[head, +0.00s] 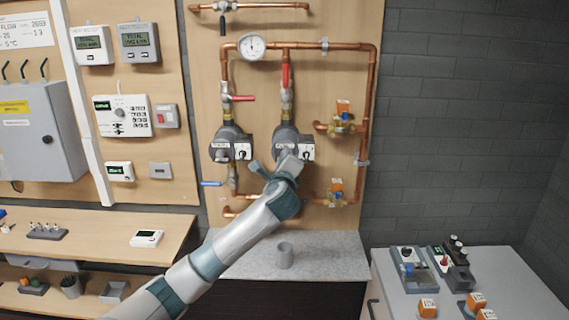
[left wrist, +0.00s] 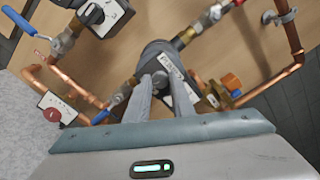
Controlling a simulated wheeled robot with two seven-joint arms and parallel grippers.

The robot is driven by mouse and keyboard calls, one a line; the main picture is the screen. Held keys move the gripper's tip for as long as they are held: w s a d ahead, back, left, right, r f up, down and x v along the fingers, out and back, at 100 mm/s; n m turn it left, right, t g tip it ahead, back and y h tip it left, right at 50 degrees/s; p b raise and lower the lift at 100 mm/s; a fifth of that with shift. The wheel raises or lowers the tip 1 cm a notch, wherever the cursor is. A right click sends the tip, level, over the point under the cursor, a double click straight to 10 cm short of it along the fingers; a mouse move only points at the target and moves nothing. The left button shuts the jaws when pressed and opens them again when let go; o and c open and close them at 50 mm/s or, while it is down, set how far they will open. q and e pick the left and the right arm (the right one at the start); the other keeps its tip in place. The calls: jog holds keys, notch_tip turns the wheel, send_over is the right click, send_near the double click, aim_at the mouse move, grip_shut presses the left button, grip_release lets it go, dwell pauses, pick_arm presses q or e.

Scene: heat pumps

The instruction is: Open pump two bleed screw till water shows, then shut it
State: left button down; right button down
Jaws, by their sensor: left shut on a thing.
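Pump two (head: 283,138), the right one of two dark grey pumps, sits in the copper pipework on the wooden board; it also shows in the left wrist view (left wrist: 155,52). My left gripper (head: 289,163) reaches its front from below. In the left wrist view the two fingers (left wrist: 160,82) are closed in at the pump's face, beside its white label. The bleed screw is hidden between the fingertips, and the gripper is shut on it. I see no water at the pump. My right gripper is not in view.
Pump one (head: 222,143) is to the left, with a blue-handled valve (head: 212,183) below it. Red valve levers (head: 285,76) and a pressure gauge (head: 252,46) are above. A grey cup (head: 285,255) stands on the ledge below. Orange-capped valves (head: 343,107) are to the right.

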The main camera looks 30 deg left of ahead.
pick_arm(q)
jog(key=shift+f+n+b, duration=0.1)
jog(key=shift+n+b, duration=1.25)
jog(key=shift+n, duration=2.45)
jog(key=c, duration=1.5)
grip_release()
jog(key=shift+c, duration=0.2)
jog(key=shift+a, duration=0.1)
jog(key=shift+s, duration=0.15)
